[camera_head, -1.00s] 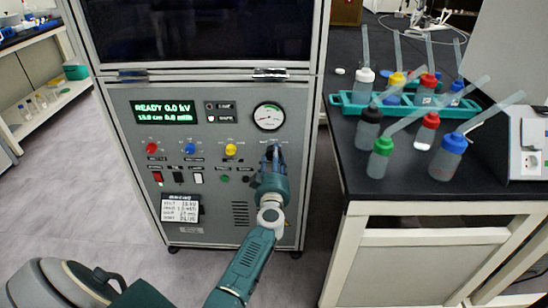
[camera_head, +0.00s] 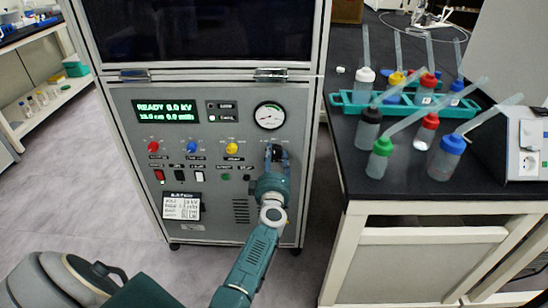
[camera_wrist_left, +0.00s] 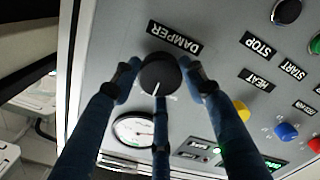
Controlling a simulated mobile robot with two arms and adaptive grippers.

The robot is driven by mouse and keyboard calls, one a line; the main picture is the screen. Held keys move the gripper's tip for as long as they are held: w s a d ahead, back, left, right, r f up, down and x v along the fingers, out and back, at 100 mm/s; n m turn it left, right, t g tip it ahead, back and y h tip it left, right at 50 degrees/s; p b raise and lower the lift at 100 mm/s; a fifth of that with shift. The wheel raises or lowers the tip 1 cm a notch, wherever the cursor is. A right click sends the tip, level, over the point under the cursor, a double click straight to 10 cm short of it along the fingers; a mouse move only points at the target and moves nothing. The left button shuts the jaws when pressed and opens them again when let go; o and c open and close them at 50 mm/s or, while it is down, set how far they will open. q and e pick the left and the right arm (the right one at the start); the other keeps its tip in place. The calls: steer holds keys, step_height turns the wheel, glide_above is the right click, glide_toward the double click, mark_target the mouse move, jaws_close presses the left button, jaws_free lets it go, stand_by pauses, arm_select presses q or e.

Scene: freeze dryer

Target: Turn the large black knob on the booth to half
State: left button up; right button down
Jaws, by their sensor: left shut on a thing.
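The large black knob (camera_wrist_left: 160,74) sits on the booth's grey front panel beside a DAMPER label (camera_wrist_left: 174,39), which reads upside down in the left wrist view. A white pointer line on the knob points toward the bottom of that view, in the direction of the round gauge. My left gripper (camera_wrist_left: 161,80) is shut on the knob, with blue fingers on both sides and one below. In the head view my left gripper (camera_head: 275,154) is at the panel just below the gauge and hides most of the knob. My right gripper is not in view.
The panel carries the round gauge (camera_head: 269,115), a green-lit display (camera_head: 167,111), and red (camera_head: 153,147), blue (camera_head: 191,146) and yellow (camera_head: 232,146) knobs. To the right, a black bench (camera_head: 360,190) holds several bottles and a teal rack (camera_head: 345,98).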

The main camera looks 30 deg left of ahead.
arm_select(q)
steer(key=shift+d+f, duration=0.4)
steer(key=shift+f, duration=0.1)
steer(key=o, duration=1.1)
steer(key=shift+w, duration=0.1)
steer(key=shift+o, duration=0.2)
steer(key=shift+r, duration=0.15)
steer(key=shift+a+r, duration=0.15)
